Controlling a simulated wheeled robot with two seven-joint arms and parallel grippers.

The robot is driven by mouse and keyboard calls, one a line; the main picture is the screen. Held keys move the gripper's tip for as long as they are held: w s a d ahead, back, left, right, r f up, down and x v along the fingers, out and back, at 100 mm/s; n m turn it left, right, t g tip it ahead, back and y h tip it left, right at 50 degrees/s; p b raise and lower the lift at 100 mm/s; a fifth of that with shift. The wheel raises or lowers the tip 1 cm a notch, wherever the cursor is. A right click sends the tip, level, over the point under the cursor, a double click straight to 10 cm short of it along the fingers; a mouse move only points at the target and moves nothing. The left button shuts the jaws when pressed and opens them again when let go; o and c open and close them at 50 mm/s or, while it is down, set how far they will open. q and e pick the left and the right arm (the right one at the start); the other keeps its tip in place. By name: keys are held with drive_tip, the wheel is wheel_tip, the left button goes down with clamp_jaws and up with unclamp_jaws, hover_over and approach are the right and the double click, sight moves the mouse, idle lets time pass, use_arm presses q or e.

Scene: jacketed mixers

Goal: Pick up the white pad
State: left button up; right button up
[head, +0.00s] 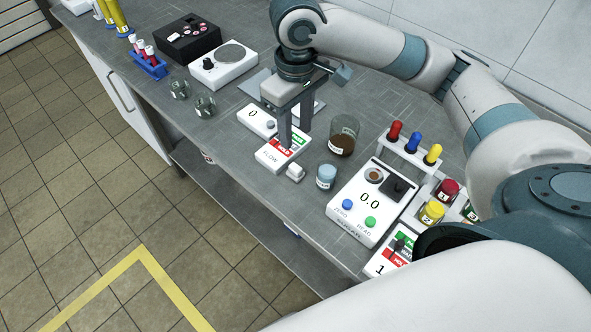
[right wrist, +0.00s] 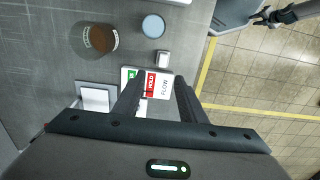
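A small white block (head: 295,172), which may be the white pad, lies on the grey bench near its front edge, beside the FLOW/HOLD box (head: 280,152). In the right wrist view the white block (right wrist: 163,59) lies ahead of the fingers, apart from them. My right gripper (head: 294,134) points down over the FLOW/HOLD box, its fingers apart. In the right wrist view the right gripper (right wrist: 157,90) is open, with the box showing between and beyond its fingers. A dark claw-like part (right wrist: 268,17) at the top right may be my left gripper; its fingers are unclear.
A beaker of brown material (head: 343,136) and a blue-filled jar (head: 326,176) stand close to the right of the block. A display unit (head: 358,216) stands farther right. A pale square plate (right wrist: 95,98) lies left of the gripper. The bench's front edge is near the block.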

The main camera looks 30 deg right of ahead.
hover_over(294, 166)
drive_tip(key=f, duration=0.6)
drive_tip(key=shift+w+d+f, duration=0.1)
drive_tip(key=shift+d+f, duration=0.15)
drive_tip(key=shift+d, duration=0.1)
drive_tip(key=shift+a+f+p, duration=0.15)
drive_tip(key=shift+f+p, duration=0.3)
drive_tip(key=f, duration=0.3)
drive_tip(key=shift+a+f+p, duration=0.1)
drive_tip(key=shift+a+p, duration=0.1)
drive_tip(key=shift+p, duration=0.2)
drive_tip(key=shift+f, duration=0.55)
clamp_jaws()
